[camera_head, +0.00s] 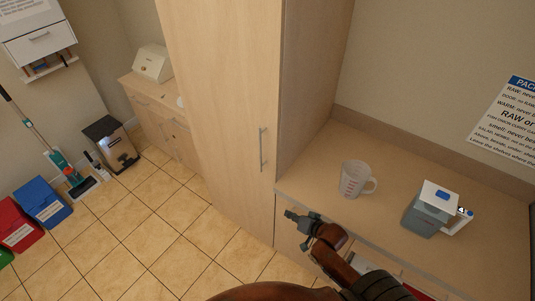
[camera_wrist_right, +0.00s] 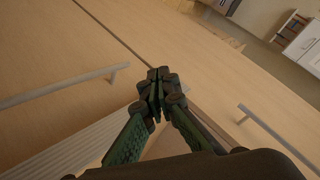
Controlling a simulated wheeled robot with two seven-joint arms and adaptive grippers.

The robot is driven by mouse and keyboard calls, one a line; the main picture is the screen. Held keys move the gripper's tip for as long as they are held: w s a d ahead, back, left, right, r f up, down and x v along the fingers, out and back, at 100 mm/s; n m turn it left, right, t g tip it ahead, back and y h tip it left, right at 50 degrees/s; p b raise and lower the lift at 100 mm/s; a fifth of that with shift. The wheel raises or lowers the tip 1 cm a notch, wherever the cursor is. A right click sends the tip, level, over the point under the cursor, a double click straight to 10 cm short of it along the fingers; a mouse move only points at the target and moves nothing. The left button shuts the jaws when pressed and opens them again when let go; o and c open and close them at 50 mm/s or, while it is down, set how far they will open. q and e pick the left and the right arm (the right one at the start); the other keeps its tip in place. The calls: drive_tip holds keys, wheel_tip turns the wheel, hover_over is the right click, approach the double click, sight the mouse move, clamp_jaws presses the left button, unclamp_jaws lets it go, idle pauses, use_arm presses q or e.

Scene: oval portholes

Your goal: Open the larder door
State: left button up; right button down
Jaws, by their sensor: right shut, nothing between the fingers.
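The larder is a tall light-wood cabinet in the middle of the head view, and its door (camera_head: 222,95) looks closed. A vertical metal bar handle (camera_head: 262,149) sits near the door's right edge. My right gripper (camera_head: 288,214) is shut and empty in front of the counter edge, below and to the right of that handle and apart from it. The right wrist view shows its closed fingers (camera_wrist_right: 157,82) in front of wood panels, with one bar handle (camera_wrist_right: 62,88) at left and another (camera_wrist_right: 278,138) at right; I cannot tell which belongs to the larder. My left gripper is out of view.
The counter (camera_head: 318,165) right of the larder holds a measuring jug (camera_head: 353,180) and a grey-white box (camera_head: 430,210). A low cabinet (camera_head: 158,115) stands beyond the larder. Bins (camera_head: 42,202) line the left wall. The tiled floor (camera_head: 150,220) before the larder is clear.

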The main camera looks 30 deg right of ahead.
drive_tip(key=w+d+r+m+t+y, duration=0.1)
drive_tip(key=w+r+m+t, duration=0.15)
drive_tip(key=r, duration=0.25)
drive_tip(key=w+d+r+m+t+y, duration=0.1)
drive_tip(key=w+r, duration=0.2)
drive_tip(key=r, duration=0.2)
drive_tip(key=m+t+y, duration=0.2)
drive_tip(key=m+t, duration=0.1)
drive_tip(key=m, duration=0.1)
approach(267, 154)
wheel_tip(267, 154, up, 3)
drive_tip(key=s+a, duration=0.2)
drive_tip(key=shift+h, duration=0.3)
drive_tip(key=p+x, duration=0.1)
drive_tip(key=x, duration=0.7)
drive_tip(key=shift+w+d, duration=0.1)
drive_tip(key=shift+d, duration=0.05)
drive_tip(key=shift+w+f+p, duration=0.1)
drive_tip(key=shift+w+p, duration=0.2)
drive_tip(key=shift+w, duration=0.4)
drive_tip(key=shift+a, duration=0.25)
